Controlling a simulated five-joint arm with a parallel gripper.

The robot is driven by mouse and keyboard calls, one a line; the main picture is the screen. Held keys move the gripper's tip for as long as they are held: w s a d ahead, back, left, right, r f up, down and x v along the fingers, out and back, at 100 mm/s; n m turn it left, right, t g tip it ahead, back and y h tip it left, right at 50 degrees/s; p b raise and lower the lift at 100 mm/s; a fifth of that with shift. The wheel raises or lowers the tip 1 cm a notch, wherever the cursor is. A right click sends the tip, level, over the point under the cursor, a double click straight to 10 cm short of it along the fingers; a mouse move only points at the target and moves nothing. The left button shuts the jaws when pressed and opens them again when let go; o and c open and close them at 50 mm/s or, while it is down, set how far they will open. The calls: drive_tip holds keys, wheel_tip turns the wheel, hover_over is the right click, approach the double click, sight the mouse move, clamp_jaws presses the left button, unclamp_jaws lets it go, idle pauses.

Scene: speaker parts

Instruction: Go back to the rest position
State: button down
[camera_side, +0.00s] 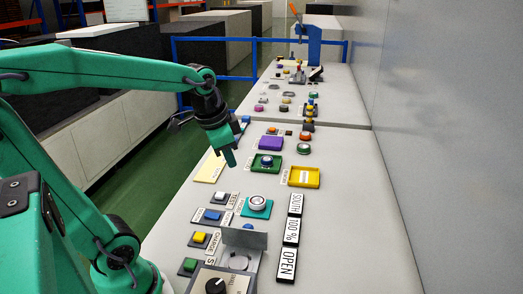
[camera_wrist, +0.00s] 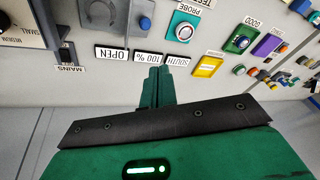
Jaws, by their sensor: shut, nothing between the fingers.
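My gripper (camera_side: 231,158) is green with a black wrist and hangs above the left part of the grey table in the side view, pointing down. Its two fingers are together with nothing between them.
The grey table (camera_side: 345,200) carries a purple block (camera_side: 271,143), a green tray (camera_side: 267,163), a yellow tray (camera_side: 304,177), a teal plate with a round white button (camera_side: 257,202), several coloured buttons and a metal bracket (camera_side: 243,240). A grey wall (camera_side: 440,110) borders the right.

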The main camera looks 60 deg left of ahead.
drive_tip(key=s+d+n+t, duration=0.2)
drive_tip(key=s+d+n, duration=0.1)
drive_tip(key=s+d, duration=0.3)
drive_tip(key=shift+s+d+h, duration=0.25)
drive_tip(key=shift+d+h, duration=0.1)
drive_tip(key=shift+h, duration=0.05)
